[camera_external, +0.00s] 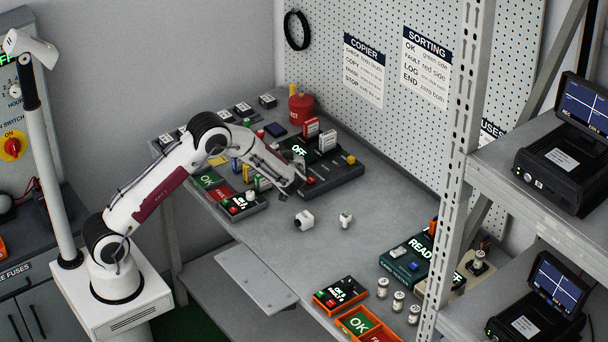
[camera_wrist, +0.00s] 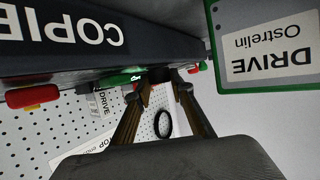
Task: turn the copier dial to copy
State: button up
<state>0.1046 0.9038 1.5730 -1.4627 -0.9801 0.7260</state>
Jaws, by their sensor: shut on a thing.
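The copier (camera_external: 335,184) is a dark box on the bench in the external view, and its lit display (camera_external: 299,150) reads OFF. Its dark front, with an upside-down COPIER label, crosses the top of the wrist view (camera_wrist: 85,30). My gripper (camera_external: 297,178) is at the copier's front left side. In the wrist view my gripper's fingers (camera_wrist: 164,82) close around a small dark part at the copier's edge, which looks like the dial (camera_wrist: 160,75). The fingers cover most of it, and its pointer is not readable. In the external view my gripper hides it.
Two cartridges, one red-topped (camera_external: 310,128), stand at the copier. A green-edged DRIVE label (camera_wrist: 268,45) is close by in the wrist view. A white block (camera_external: 304,220) and a small white piece (camera_external: 345,220) lie on the open bench. A pegboard (camera_external: 400,110) stands behind.

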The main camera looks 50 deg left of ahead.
jog(key=shift+w+n+g+y, duration=0.15)
jog(key=shift+n+g+y, duration=0.55)
jog(key=shift+n+g, duration=0.25)
jog(key=shift+n+g+y, duration=0.3)
jog(key=shift+n+g, duration=0.55)
jog(key=o, duration=1.1)
jog(key=shift+d+r, duration=0.1)
jog(key=shift+d, duration=0.1)
jog(key=shift+v, duration=5.9)
jog(key=shift+a+r, duration=0.1)
